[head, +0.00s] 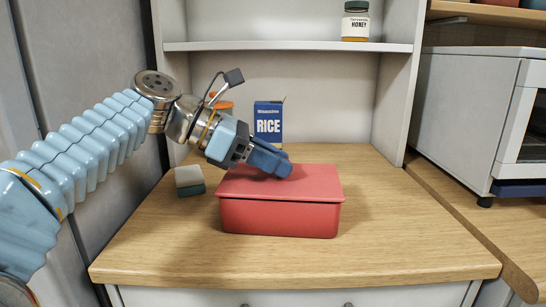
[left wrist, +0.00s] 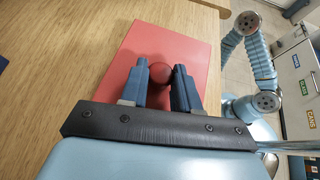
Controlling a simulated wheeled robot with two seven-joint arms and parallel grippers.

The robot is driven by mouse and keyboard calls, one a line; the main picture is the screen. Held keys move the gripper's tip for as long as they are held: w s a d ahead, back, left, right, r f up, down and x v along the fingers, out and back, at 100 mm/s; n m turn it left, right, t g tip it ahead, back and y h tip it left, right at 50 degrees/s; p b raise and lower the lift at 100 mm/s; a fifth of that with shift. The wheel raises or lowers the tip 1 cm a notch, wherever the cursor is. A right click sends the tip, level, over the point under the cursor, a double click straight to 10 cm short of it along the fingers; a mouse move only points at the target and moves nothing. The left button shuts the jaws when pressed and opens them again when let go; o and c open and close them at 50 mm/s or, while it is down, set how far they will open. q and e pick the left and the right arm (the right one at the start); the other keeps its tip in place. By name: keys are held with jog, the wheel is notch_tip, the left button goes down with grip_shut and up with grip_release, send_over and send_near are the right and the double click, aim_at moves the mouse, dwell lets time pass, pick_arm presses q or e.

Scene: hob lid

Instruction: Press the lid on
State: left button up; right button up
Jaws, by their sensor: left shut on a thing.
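A red box (head: 280,219) stands on the wooden worktop. A flat red lid (head: 315,183) lies over its top; in the left wrist view it is a plain red panel (left wrist: 140,47). The lid's edges stick out slightly past the box walls, and I cannot tell whether it is fully seated. My left gripper (head: 286,168) comes in from the left above the lid. It is shut on the lid's round red knob, which shows between the fingers (left wrist: 161,78) in the left wrist view (left wrist: 160,71). My right gripper is not in view.
A white and green sponge (head: 189,180) lies left of the box. A rice box (head: 268,122) and an orange-topped container (head: 221,106) stand behind. A honey jar (head: 355,21) is on the shelf. A white oven (head: 465,115) stands at right. The worktop right of the box is clear.

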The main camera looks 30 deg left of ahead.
pick_arm(q)
jog(key=shift+p, duration=0.6)
dwell(0.9)
dwell(0.3)
jog(key=o, duration=1.1)
jog(key=shift+o, duration=0.3)
jog(key=o, duration=0.4)
jog(key=shift+o, duration=0.2)
jog(key=shift+r+p, duration=0.75)
jog(key=shift+r, duration=2.7)
